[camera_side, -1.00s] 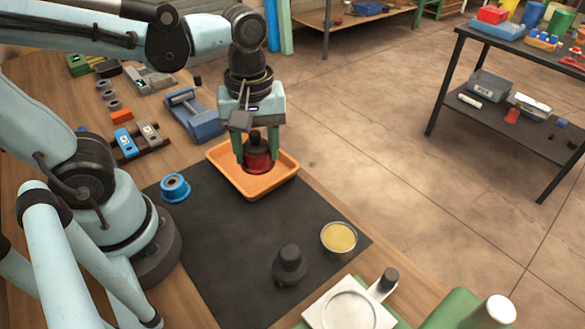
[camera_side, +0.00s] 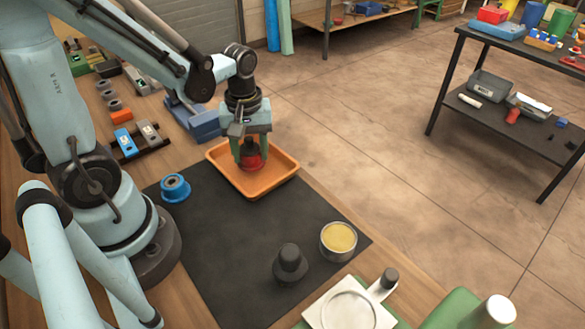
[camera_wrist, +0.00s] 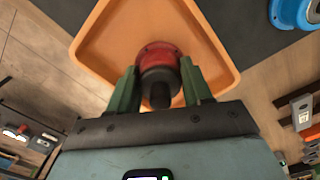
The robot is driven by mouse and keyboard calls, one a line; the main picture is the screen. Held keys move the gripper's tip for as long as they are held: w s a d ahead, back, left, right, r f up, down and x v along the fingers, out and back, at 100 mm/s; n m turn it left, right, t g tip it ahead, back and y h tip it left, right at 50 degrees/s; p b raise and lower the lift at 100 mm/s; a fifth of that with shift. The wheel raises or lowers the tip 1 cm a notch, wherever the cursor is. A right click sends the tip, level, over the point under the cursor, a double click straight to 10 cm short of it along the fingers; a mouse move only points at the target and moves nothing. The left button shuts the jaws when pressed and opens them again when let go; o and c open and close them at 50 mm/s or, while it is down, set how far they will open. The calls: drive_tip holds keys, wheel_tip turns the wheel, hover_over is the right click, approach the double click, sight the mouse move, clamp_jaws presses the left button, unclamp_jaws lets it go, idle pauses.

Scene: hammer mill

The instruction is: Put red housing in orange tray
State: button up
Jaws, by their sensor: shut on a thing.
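The red housing (camera_side: 252,162), with a dark knob on top, is between the green fingers of my gripper (camera_side: 250,152). It is inside the outline of the orange tray (camera_side: 278,182), low over or on its floor; I cannot tell if it touches. In the wrist view the red housing (camera_wrist: 158,57) sits between the two fingers of my gripper (camera_wrist: 160,70), with the orange tray (camera_wrist: 105,38) around and beneath it. My gripper is shut on the housing. The fingers hide part of its sides.
A dark mat (camera_side: 230,235) holds a blue flanged part (camera_side: 175,188), a black knobbed part (camera_side: 290,264) and a metal cup with yellow contents (camera_side: 338,240). A blue vise (camera_side: 195,120) stands left of the tray. The mat's middle is clear.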

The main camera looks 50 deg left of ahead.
drive_tip(key=shift+f, duration=0.65)
drive_tip(key=shift+f, duration=0.15)
drive_tip(key=o, duration=1.3)
